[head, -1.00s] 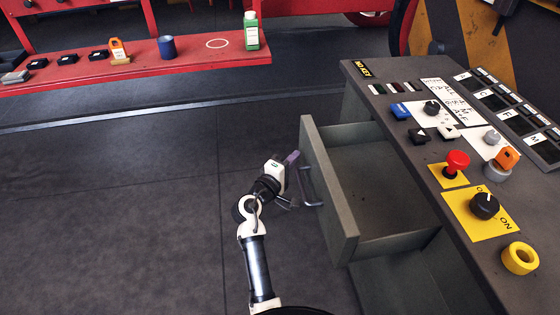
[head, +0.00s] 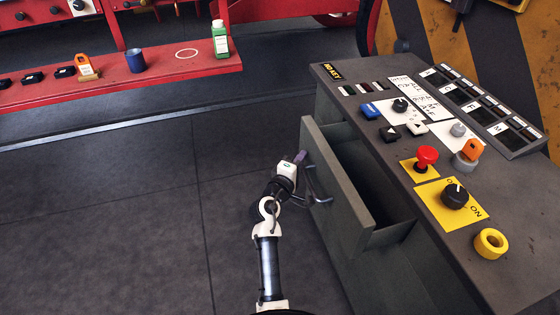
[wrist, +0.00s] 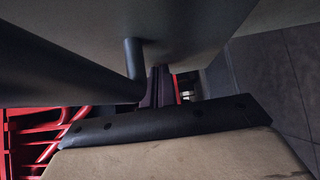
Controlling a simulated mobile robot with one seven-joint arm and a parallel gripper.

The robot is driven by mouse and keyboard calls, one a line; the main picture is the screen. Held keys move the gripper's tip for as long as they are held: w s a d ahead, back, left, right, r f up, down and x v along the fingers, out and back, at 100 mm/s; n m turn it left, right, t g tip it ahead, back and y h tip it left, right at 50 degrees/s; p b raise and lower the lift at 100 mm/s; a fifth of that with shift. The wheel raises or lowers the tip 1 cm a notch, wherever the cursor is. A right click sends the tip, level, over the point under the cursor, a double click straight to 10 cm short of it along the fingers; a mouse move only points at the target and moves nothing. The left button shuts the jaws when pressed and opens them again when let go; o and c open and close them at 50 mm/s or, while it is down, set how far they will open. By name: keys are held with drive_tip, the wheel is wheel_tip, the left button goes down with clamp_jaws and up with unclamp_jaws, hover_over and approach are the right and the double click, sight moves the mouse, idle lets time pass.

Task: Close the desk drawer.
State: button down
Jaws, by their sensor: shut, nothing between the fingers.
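The desk drawer (head: 340,190) is a grey-green box, partly pulled out of the left side of the desk (head: 440,235). The visible part of its inside looks dark and empty. A dark bar handle (head: 318,183) is on its front. My gripper (head: 303,160) is shut and empty, at the drawer front beside the handle. In the wrist view the shut fingers (wrist: 160,88) are close to the drawer front (wrist: 190,30), by the handle's post (wrist: 134,58). I cannot tell whether they touch the front.
A red shelf (head: 110,92) with a green bottle (head: 220,40) stands at the back left. The floor on the left is clear.

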drive_tip(key=w+d+p, duration=0.1)
drive_tip(key=d, duration=0.3)
drive_tip(key=w+d, duration=0.1)
drive_tip(key=d, duration=0.3)
drive_tip(key=w+d+p, duration=0.1)
drive_tip(key=w+d, duration=0.1)
drive_tip(key=d, duration=0.2)
drive_tip(key=shift+d+p, duration=0.35)
drive_tip(key=shift+d, duration=0.05)
drive_tip(key=shift+d+r, duration=0.1)
